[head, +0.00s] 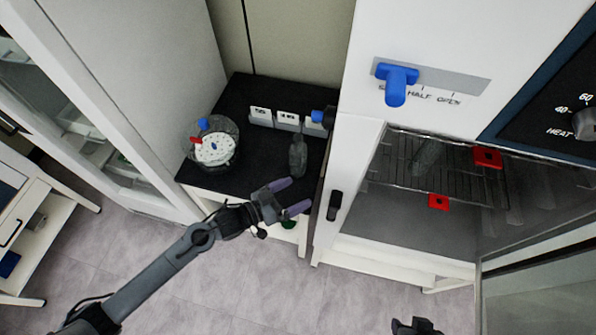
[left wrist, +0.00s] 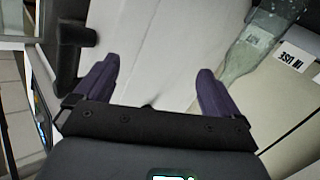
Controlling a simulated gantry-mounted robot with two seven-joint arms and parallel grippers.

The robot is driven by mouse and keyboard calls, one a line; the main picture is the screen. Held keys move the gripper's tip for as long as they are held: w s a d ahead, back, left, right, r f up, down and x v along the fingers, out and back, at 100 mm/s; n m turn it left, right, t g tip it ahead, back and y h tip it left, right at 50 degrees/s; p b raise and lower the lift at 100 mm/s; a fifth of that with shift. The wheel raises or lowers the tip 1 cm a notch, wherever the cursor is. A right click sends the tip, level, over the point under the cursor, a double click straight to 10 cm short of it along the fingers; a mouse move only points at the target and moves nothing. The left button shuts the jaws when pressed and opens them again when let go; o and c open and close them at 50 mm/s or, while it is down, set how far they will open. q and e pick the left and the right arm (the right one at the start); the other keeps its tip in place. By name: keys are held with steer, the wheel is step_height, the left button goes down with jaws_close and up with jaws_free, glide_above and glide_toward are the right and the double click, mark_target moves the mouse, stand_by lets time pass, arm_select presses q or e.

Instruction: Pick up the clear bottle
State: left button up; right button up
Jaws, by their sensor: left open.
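The clear bottle (head: 298,155) is on the black-topped table, near its right side. My left gripper (head: 290,196) is open and empty, with purple fingers, at the table's front edge just short of the bottle. In the left wrist view, my left gripper (left wrist: 158,68) has nothing between its fingers, and the bottle is outside them. A dark piece at the bottom edge of the head view seems to be my right gripper (head: 417,326); its jaws are unclear.
The black tabletop (head: 250,172) also holds a round clear vessel with a white top (head: 214,148) and several small labelled signs (head: 287,121). The white freeze dryer (head: 356,160) stands close on the right, with wire racks inside. A white cabinet (head: 150,80) is on the left.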

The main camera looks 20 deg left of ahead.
arm_select(q)
steer(key=w+a+f+m+h+b, duration=0.2)
steer(key=w+a+f+b, duration=0.45)
steer(key=b, duration=0.25)
steer(key=m+b, duration=0.2)
steer(key=b, duration=0.5)
glide_toward(290, 155)
steer(key=x, duration=0.5)
steer(key=shift+h, duration=0.3)
steer(key=x, duration=0.4)
steer(key=shift+w+d+f+b, duration=0.1)
steer(key=shift+w+f+b, duration=0.1)
steer(key=shift+w+b, duration=0.1)
steer(key=shift+w+d+f, duration=0.2)
steer(key=shift+w+d, duration=0.25)
steer(key=b+x, duration=0.1)
steer(key=x, duration=0.3)
steer(key=shift+w+f, duration=0.1)
arm_select(e)
step_height(290, 155, down, 20)
steer(key=shift+f, duration=0.25)
arm_select(q)
steer(key=shift+c, duration=0.5)
arm_select(e)
steer(key=shift+a, duration=0.1)
arm_select(q)
steer(key=c, duration=1.1)
